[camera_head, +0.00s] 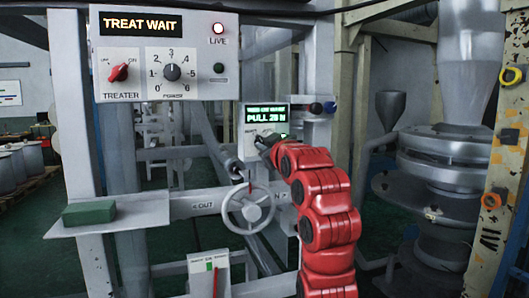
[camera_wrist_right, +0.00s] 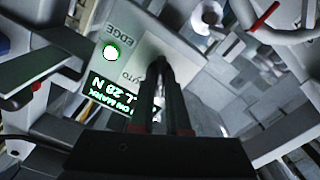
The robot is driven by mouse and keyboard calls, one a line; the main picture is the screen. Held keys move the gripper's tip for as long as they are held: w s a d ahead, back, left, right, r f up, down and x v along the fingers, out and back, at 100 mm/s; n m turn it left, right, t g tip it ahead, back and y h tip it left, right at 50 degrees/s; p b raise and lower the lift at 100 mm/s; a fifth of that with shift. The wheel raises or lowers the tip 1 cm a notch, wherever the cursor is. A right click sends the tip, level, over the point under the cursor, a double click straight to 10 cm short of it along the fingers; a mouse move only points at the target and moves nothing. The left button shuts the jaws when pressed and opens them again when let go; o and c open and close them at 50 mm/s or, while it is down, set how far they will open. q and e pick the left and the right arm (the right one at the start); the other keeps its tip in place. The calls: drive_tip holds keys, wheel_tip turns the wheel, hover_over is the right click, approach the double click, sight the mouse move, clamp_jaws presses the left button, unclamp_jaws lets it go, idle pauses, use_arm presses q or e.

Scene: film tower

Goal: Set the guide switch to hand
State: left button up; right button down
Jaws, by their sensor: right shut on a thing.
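The guide panel (camera_head: 245,143) is a small grey box with a lit display (camera_head: 266,114) reading "PULL 28 N". In the right wrist view the panel (camera_wrist_right: 138,47) appears turned over, with the label "EDGE", a partly covered label ending in "UTO", and a lit round green lamp (camera_wrist_right: 112,50). My right gripper (camera_head: 266,141) is at the panel's front, its fingers close together. In the wrist view its fingertips (camera_wrist_right: 160,66) are shut on the switch knob, which they almost wholly cover; its setting cannot be read. My left gripper is not in view.
A handwheel (camera_head: 249,208) stands below the panel. A larger treater panel (camera_head: 168,85) with a red switch and a dial is at upper left. A green block (camera_head: 89,212) lies on a shelf (camera_head: 70,230). A yellowish post (camera_head: 490,210) stands at right.

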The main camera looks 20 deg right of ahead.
drive_tip(key=shift+n+b, duration=0.45)
drive_tip(key=shift+n, duration=1.05)
drive_tip(key=c, duration=0.9)
unclamp_jaws()
drive_tip(key=s+b, duration=0.4)
drive_tip(key=s, duration=1.3)
drive_tip(key=shift+s+d, duration=0.15)
drive_tip(key=shift+d, duration=0.15)
